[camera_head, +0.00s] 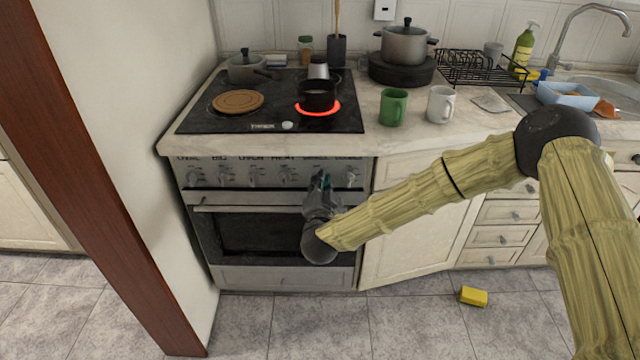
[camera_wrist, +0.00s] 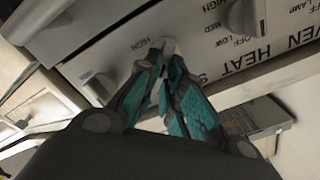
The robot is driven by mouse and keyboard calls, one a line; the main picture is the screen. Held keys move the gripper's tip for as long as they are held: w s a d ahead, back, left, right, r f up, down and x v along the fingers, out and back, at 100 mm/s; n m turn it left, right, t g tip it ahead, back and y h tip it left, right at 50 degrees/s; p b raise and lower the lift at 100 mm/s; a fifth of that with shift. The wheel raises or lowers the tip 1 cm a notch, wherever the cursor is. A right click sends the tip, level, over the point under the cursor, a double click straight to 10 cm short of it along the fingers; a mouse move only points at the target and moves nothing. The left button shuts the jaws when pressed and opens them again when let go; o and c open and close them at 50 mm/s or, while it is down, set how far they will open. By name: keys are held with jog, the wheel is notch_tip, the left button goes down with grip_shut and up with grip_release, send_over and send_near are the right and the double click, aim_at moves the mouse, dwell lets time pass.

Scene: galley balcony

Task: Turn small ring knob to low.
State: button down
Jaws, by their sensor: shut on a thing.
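The stove's front panel has a row of knobs under printed labels. My gripper (camera_head: 320,180) is at the panel, with its teal-padded fingers shut on the small ring knob. In the wrist view, my gripper's fingertips (camera_wrist: 165,52) close around this pale knob (camera_wrist: 168,45), which is mostly hidden by them. "HIGH" is printed beside it; where its pointer sits cannot be told.
Neighbouring knobs (camera_head: 285,174) and (camera_head: 352,175) flank my gripper closely. The oven handle (camera_head: 250,208) runs below. A green mug (camera_head: 393,107) and white mug (camera_head: 440,104) stand on the counter. A yellow sponge (camera_head: 473,296) lies on the floor.

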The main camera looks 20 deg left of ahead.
dwell(0.4)
jog(key=c, duration=1.5)
grip_release()
jog(key=shift+c, duration=0.2)
jog(key=v, duration=1.2)
jog(key=shift+d+f, duration=0.1)
jog(key=shift+d, duration=0.05)
